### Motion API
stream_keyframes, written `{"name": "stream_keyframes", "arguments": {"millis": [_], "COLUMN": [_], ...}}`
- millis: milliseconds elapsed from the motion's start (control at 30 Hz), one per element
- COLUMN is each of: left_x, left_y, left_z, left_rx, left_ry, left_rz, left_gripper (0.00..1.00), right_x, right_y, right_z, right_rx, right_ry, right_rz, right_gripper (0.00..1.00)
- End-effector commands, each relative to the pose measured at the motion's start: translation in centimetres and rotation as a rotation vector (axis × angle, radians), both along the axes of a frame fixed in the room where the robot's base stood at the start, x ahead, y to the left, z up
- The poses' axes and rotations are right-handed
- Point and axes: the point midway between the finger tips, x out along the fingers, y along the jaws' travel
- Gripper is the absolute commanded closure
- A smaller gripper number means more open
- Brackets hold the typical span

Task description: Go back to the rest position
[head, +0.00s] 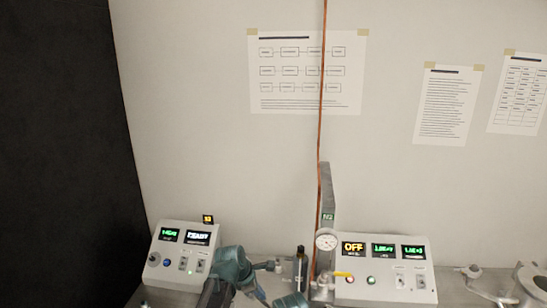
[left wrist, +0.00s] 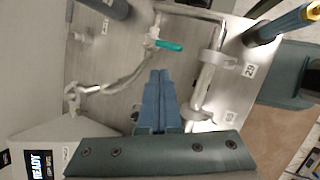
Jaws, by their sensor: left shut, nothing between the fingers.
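My left gripper (left wrist: 161,76) shows in the left wrist view as two blue fingers pressed together, with nothing between them. They point over a grey panel with metal pipework. In the head view, the teal left gripper and wrist (head: 232,267) are at the bottom, between two control boxes. Its fingertips cannot be made out clearly there. My right gripper is not in view.
The left control box (head: 184,255) reads READY; the right control box (head: 385,268) reads OFF. A green-handled valve (left wrist: 168,45) and a bent pipe (left wrist: 205,80) lie near the left fingers.

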Motion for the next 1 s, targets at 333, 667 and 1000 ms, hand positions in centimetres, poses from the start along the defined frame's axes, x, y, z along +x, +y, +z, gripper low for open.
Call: {"name": "stream_keyframes", "arguments": {"millis": [333, 667, 1000], "left_x": [-10.6, -19.6, -22.4], "left_y": [-0.6, 1.0, 2.0], "left_z": [-5.0, -8.0, -8.5], "left_rx": [0.337, 0.527, 0.544], "left_ry": [-0.065, -0.054, -0.035], "left_rz": [-0.852, -1.733, -2.063], "left_gripper": [1.0, 1.0, 1.0], "right_x": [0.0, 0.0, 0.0], "right_y": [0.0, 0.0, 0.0], "right_z": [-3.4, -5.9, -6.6], "right_rx": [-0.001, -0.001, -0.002], "right_ry": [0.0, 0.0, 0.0], "right_rz": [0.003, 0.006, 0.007], "right_gripper": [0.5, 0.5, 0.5]}}
